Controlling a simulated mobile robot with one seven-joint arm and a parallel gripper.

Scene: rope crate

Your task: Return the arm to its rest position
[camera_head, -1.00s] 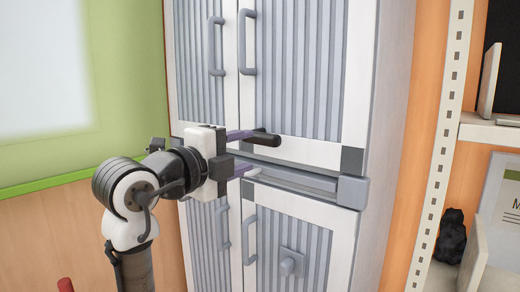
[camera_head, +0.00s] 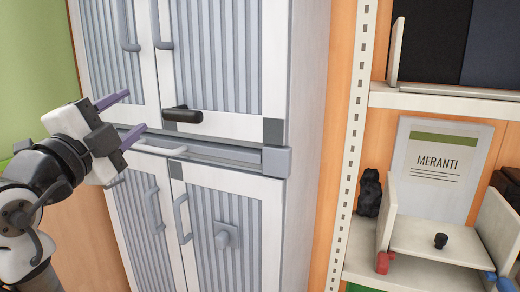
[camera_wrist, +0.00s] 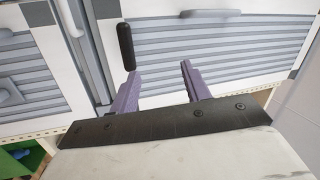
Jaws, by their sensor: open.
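My gripper (camera_head: 122,117) is at the left of the head view, in front of the tall white cabinet (camera_head: 308,90) with grey ribbed doors. Its two purple fingers are apart, with nothing between them. In the wrist view the fingers (camera_wrist: 160,82) point toward the ribbed cabinet front. A black handle (camera_head: 183,115) sticks out low on the upper right door, to the right of the fingers and apart from them. It also shows in the wrist view (camera_wrist: 126,46), close beyond the left finger. My arm reaches in from the lower left.
Grey bar handles (camera_head: 183,220) stand out from the cabinet doors. To the right is a shelf unit (camera_head: 352,150) with a MERANTI sign (camera_head: 438,165), a black figurine (camera_head: 369,192) and a white open holder (camera_head: 440,240). A green wall (camera_head: 40,60) is at the left.

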